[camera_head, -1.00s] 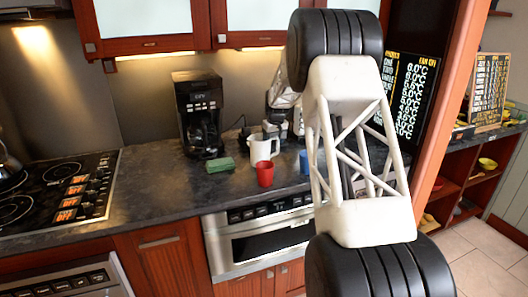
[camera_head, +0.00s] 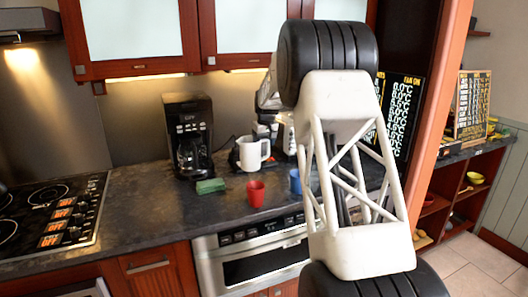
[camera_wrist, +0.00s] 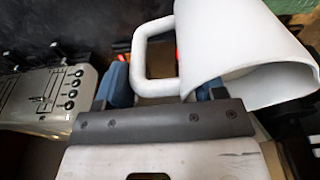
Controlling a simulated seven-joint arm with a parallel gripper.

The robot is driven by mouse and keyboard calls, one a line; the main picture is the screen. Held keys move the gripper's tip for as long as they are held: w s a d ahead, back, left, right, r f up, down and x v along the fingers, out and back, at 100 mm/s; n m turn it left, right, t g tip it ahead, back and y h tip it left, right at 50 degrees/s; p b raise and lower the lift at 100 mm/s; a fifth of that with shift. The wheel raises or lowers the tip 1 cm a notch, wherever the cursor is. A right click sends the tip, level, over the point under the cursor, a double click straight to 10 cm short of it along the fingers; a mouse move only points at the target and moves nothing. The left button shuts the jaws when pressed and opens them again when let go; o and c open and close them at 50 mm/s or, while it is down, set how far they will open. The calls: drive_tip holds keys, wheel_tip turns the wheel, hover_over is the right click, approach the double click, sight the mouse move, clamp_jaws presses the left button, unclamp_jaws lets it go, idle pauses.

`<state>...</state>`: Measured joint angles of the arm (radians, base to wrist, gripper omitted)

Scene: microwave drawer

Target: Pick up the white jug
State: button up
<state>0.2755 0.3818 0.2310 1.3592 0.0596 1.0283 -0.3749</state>
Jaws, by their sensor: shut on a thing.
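The white jug (camera_head: 250,155) is in the middle of the head view, upright and held a little above the counter. In the wrist view the jug (camera_wrist: 235,50) fills the upper right, its open mouth facing right and its handle pointing left. My gripper (camera_wrist: 165,90) has its two blue fingers on either side of the handle and is shut on it. The exact contact is partly hidden. In the head view my gripper (camera_head: 270,135) is small and dark at the jug's right.
A black coffee maker (camera_head: 189,135) stands left of the jug. A green sponge (camera_head: 210,186), a red cup (camera_head: 256,194) and a blue cup (camera_head: 295,181) lie or stand on the counter (camera_head: 140,215) nearby. The stove (camera_head: 50,215) is at the far left.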

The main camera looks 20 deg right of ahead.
drive_tip(key=shift+r, duration=0.85)
drive_tip(key=shift+s+d+f+n, duration=0.1)
drive_tip(key=shift+n, duration=0.2)
idle(0.4)
drive_tip(key=n, duration=0.2)
drive_tip(key=d+f+n, duration=0.1)
drive_tip(key=n, duration=0.2)
drive_tip(key=s+d+f+n, duration=0.1)
drive_tip(key=n, duration=0.2)
drive_tip(key=shift+s+d+f, duration=0.1)
drive_tip(key=shift+d, duration=0.15)
drive_tip(key=shift+n, duration=0.3)
drive_tip(key=shift+f, duration=0.1)
